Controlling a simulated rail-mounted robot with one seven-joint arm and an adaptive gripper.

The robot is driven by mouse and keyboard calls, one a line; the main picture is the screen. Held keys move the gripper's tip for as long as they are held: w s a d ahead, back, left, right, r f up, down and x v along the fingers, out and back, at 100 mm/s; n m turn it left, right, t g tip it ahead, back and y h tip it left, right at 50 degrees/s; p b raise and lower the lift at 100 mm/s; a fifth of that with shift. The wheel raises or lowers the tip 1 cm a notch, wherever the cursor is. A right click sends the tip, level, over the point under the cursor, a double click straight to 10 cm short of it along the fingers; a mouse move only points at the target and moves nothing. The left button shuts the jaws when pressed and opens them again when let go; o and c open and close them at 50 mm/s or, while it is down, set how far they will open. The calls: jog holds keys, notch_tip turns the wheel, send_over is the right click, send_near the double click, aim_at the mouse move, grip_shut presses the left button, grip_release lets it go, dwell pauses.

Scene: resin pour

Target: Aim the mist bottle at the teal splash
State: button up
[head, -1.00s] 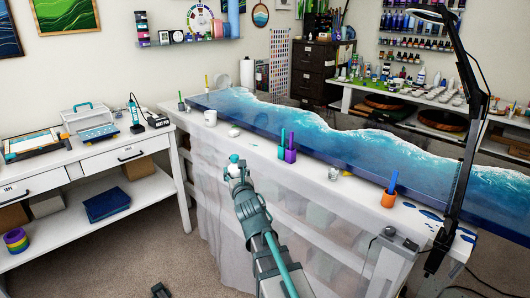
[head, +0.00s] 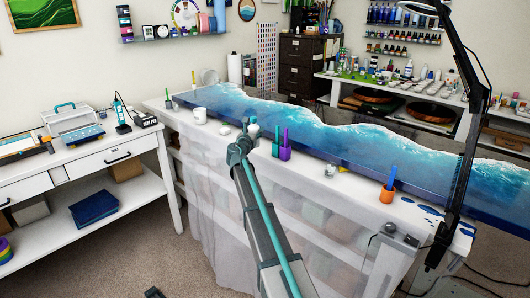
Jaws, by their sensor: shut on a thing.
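My gripper (head: 244,144) is at the table's front edge, left of the purple cup, and is shut on a small white thing (head: 253,128), which looks like the mist bottle. The jaws hide its lower part, and its nozzle direction is too small to tell. Several blue splashes (head: 430,211) lie on the white table top (head: 350,185) at the front right, beyond the orange cup. I cannot tell which splash is the teal one. My gripper is well to the left of them.
A white mug (head: 200,115), a small clear cup (head: 330,170) and an orange cup (head: 387,194) stand along the front edge. A blue wave resin slab (head: 330,135) fills the table behind. A black lamp post (head: 463,150) rises at right.

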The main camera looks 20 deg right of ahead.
jog(key=w+d+r+m+g+h, duration=0.3)
jog(key=w+d+r+g+h, duration=0.1)
jog(key=d, duration=0.3)
jog(key=shift+m, duration=0.3)
jog(key=shift+s+d+f+p, duration=0.15)
jog(key=shift+f+p, duration=0.1)
jog(key=shift+f, duration=2.2)
jog(key=shift+s+a+f+p, duration=0.1)
jog(key=shift+s+f+p, duration=0.1)
jog(key=shift+f, duration=2.2)
jog(key=o, duration=1.1)
jog(key=shift+f, duration=0.1)
